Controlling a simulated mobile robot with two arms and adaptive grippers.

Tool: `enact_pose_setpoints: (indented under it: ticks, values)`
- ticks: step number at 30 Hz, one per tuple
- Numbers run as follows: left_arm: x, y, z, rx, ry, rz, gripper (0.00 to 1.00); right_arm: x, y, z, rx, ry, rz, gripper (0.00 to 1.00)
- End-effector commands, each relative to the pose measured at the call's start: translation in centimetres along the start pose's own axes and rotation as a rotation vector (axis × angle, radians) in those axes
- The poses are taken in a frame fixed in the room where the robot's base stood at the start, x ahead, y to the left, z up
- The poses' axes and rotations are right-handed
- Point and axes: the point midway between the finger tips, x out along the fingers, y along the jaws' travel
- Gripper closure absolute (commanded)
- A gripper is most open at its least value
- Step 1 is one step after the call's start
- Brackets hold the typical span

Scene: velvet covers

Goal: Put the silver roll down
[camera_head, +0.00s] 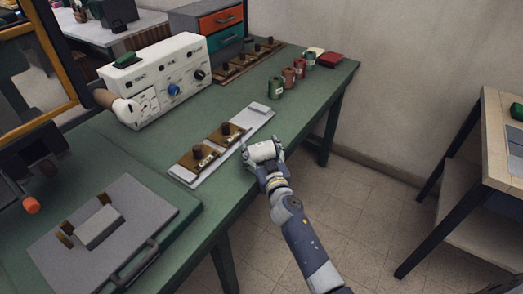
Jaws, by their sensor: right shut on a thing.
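The silver roll (263,151) is a pale, short cylinder lying on its side between the fingers of my right gripper (262,155). The gripper is shut on it at the right edge of the green table (240,190). I cannot tell whether the roll touches the table. My left gripper is not in view.
A pale tray (260,113) with wooden holders lies left of my gripper. Several coloured rolls (288,76) stand farther back. A white machine (165,75) and a grey panel (100,240) are at left. Another table (500,100) stands at right, past open floor.

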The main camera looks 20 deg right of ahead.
Motion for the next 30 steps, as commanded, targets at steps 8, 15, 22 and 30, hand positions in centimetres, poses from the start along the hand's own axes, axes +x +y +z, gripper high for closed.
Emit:
enact_pose_setpoints:
  ticks: [8, 15, 22, 30]
  values:
    - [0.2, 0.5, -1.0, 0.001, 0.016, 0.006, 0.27, 0.0, 0.0, 0.2, -0.001, 0.000, 0.000, 0.14]
    - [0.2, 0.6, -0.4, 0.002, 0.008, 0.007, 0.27, 0.0, 0.0, 0.2, -0.001, 0.000, 0.000, 0.09]
    - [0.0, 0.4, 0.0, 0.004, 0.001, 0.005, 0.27, 0.0, 0.0, 0.0, 0.000, 0.000, 0.000, 0.09]
    - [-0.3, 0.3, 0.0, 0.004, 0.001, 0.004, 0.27, -3.2, 0.0, 0.0, 0.000, -0.002, -0.001, 0.09]
